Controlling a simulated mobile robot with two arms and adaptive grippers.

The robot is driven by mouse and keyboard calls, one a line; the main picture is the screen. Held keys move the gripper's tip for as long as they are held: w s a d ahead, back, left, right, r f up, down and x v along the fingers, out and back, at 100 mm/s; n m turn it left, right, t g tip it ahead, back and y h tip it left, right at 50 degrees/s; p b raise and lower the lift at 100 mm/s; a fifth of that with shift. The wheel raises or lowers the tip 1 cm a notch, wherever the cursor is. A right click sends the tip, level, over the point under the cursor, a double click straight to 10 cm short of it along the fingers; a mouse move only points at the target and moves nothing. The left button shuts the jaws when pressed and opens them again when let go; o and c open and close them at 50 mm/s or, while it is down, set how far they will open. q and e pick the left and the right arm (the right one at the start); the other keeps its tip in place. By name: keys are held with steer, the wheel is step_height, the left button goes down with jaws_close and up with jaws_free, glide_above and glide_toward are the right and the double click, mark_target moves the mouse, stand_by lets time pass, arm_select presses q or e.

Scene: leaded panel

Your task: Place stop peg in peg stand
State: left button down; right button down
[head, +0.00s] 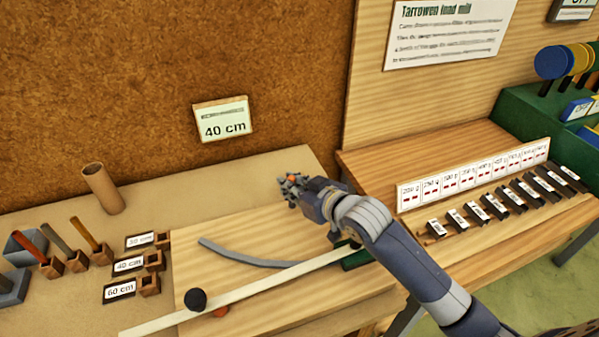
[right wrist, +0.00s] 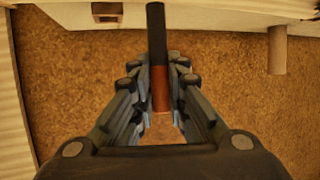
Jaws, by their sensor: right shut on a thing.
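My right gripper (head: 290,188) is above the wooden board, near the cork wall. In the right wrist view its fingers (right wrist: 160,95) are shut on a peg (right wrist: 160,88) with a red-brown part and a long dark part beyond the fingers. In the head view only a small orange-red spot shows between the fingers. Small square wooden peg stands with openings sit beside the labels, including the 40 cm one (head: 154,260) and the 60 cm one (head: 149,285). Red, grey and yellow pegs lean in wooden blocks at the left. My left gripper is not in view.
A cardboard tube (head: 103,188) stands at the back left. A row of dark labelled blocks (head: 493,207) is at right.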

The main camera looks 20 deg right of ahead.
steer(key=w+d+f, duration=0.1)
steer(key=w, duration=0.2)
steer(key=w+d+f+p, duration=0.1)
steer(key=w, duration=0.2)
steer(key=w+d+f+p, duration=0.1)
steer(key=w+d, duration=0.1)
steer(key=w, duration=0.2)
steer(key=shift+w+f, duration=0.1)
steer(key=shift+f, duration=0.7)
steer(key=c, duration=1.6)
jaws_free()
steer(key=shift+f, duration=0.15)
